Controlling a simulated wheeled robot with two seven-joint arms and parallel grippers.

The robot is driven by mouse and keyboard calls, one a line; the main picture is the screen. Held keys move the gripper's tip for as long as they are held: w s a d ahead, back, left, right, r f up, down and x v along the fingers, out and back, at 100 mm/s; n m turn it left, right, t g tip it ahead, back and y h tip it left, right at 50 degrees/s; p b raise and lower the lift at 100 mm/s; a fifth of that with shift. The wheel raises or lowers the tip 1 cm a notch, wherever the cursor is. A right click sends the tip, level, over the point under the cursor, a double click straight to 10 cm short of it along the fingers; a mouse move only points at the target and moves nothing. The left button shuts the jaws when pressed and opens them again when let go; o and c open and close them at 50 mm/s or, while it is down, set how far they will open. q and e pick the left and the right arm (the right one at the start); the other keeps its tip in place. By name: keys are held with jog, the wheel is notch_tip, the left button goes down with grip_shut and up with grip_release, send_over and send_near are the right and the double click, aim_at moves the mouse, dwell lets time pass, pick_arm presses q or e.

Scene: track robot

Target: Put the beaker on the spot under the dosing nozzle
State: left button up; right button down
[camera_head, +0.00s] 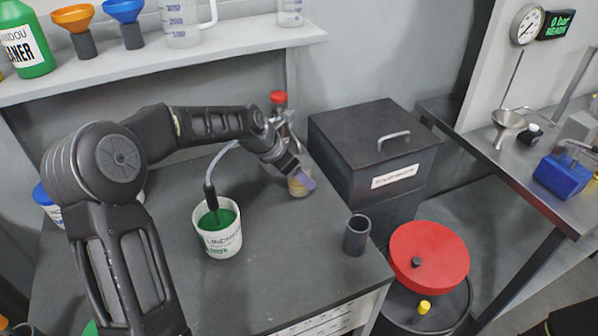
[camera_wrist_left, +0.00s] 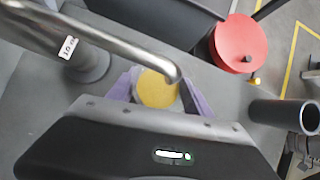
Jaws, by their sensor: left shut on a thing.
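The beaker (camera_head: 298,187) is a small pale cup with a yellowish look. It stands or hangs low over the dark bench top beside the dosing stand; contact with the bench is unclear. My left gripper (camera_head: 302,179), with purple fingers, is shut on it. In the left wrist view, the fingers flank the beaker (camera_wrist_left: 157,88), which shows as a yellow disc. The dosing nozzle (camera_wrist_left: 168,68) is a bent metal pipe whose end lies over the beaker's edge in that view. The red-topped dosing stand (camera_head: 279,98) is partly hidden by my arm. The spot cannot be told apart from the beaker.
A white bucket (camera_head: 222,240) with green liquid and a hose stands left of the beaker. A dark cup (camera_head: 356,236) stands near the bench's right edge. A black lidded box (camera_head: 365,145) and a red disc lid (camera_head: 430,256) are to the right.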

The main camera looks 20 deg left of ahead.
pick_arm(q)
jog(key=shift+f, duration=0.15)
jog(key=o, duration=1.6)
jog(key=shift+o, duration=0.2)
jog(key=v, duration=1.2)
jog(key=shift+b, duration=0.45)
